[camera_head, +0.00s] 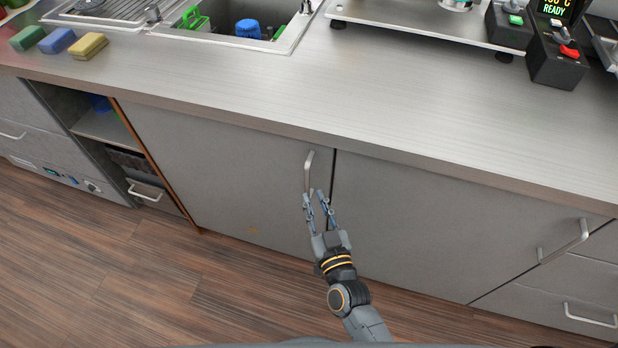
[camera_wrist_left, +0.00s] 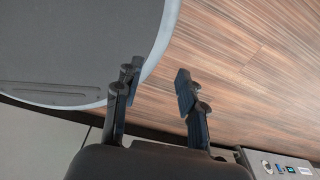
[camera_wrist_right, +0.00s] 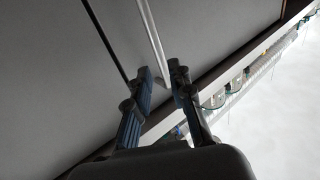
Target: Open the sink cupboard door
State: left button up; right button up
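The sink cupboard door (camera_head: 215,165) is a flat grey panel below the sink. It looks closed, level with the grey panel to its right. Its pale bar handle (camera_head: 308,168) stands upright near the door's right edge. My right gripper (camera_head: 315,196) is open at the lower end of the handle. In the right wrist view the handle (camera_wrist_right: 152,35) runs down towards the gap between the fingertips (camera_wrist_right: 161,78). I cannot tell whether the fingers touch it. My left gripper (camera_wrist_left: 158,78) is open and empty in the left wrist view, outside the head view.
The counter (camera_head: 400,100) overhangs the doors, with the sink (camera_head: 240,45) and three sponges (camera_head: 57,41) at its left. An open shelf (camera_head: 105,128) lies left of the door. The wooden floor (camera_head: 120,270) in front is clear.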

aim_at(308, 182)
jog(key=x, duration=0.7)
jog(key=shift+f, duration=0.1)
grip_shut()
